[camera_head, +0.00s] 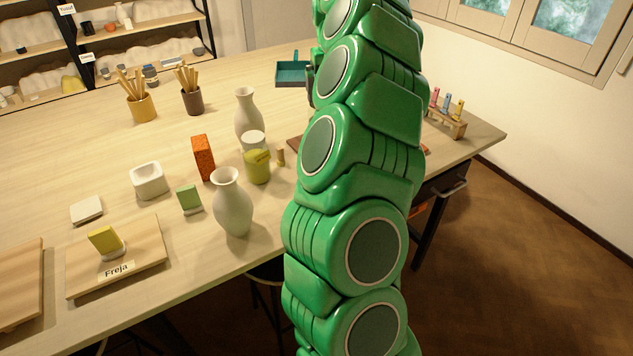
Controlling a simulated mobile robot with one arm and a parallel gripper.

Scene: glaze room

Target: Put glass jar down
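My green arm rises through the middle-right of the view and runs out of the top edge. My gripper does not show, so its hold on anything cannot be seen. I see no jar that is clearly of glass. A yellow-green jar-like vessel (257,168) stands on the table (110,180) left of my arm. A white round piece (253,141) shows just behind it.
Two pale vases (232,203) (248,115), an orange block (203,157) and a white bowl (149,180) stand nearby. A board marked Freja (85,283) bears a yellow piece (106,241). A teal tray (291,74) lies far back. The table's left middle has free room.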

